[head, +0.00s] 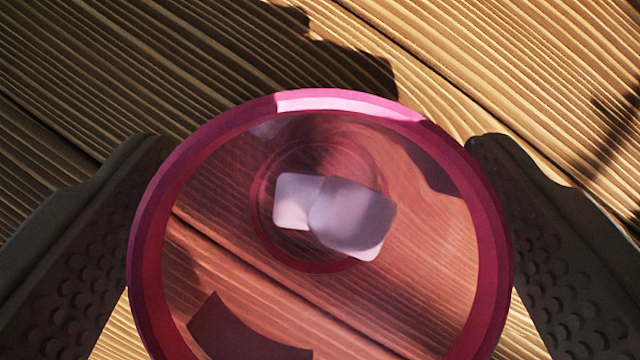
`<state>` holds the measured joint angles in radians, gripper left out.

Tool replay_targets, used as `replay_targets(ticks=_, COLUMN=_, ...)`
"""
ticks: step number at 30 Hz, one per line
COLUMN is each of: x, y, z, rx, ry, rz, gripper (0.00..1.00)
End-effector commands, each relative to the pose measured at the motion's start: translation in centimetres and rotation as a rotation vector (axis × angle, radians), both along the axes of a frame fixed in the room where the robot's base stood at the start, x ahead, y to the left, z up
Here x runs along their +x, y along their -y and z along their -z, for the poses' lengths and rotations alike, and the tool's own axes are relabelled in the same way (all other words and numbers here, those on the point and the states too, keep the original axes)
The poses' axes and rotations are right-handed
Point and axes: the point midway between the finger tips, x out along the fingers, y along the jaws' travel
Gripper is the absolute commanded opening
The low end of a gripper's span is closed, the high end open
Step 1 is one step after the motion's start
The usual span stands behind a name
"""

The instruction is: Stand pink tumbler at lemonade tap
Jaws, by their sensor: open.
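The pink tumbler (145,255) is see-through, and I look down into its open mouth. It stands on the wooden table, with pale ice-like cubes (345,215) at its bottom. My gripper (322,215) is open, with one dark, dimpled finger to the left of the tumbler and one to the right. The fingers come close to the rim at both sides; whether either touches it I cannot tell. The lemonade tap is not in view.
The ribbed wooden table (90,60) fills the background, with dark gaps between its boards. Shadows fall across it at the upper left and right. No other object shows around the tumbler.

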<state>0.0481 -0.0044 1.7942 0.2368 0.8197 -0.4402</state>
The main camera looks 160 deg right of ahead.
Motion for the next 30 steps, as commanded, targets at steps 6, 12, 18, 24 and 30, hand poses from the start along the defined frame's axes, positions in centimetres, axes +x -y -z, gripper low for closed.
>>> replay_targets(ticks=6, x=-1.9, y=0.6, z=-3.2, rx=-0.001, ry=0.003, rz=0.001, gripper=0.80)
replay_targets(ticks=12, x=-3.9, y=1.2, z=-6.5, rx=-0.001, ry=0.003, rz=0.001, gripper=0.80)
replay_targets(ticks=18, x=-5.3, y=1.5, z=-8.7, rx=0.000, ry=0.002, rz=0.001, gripper=0.80)
replay_targets(ticks=24, x=-5.9, y=1.7, z=-9.6, rx=-0.001, ry=0.001, rz=0.001, gripper=0.80)
replay_targets(ticks=30, x=-6.0, y=1.7, z=-9.7, rx=-0.001, ry=0.001, rz=0.001, gripper=0.80)
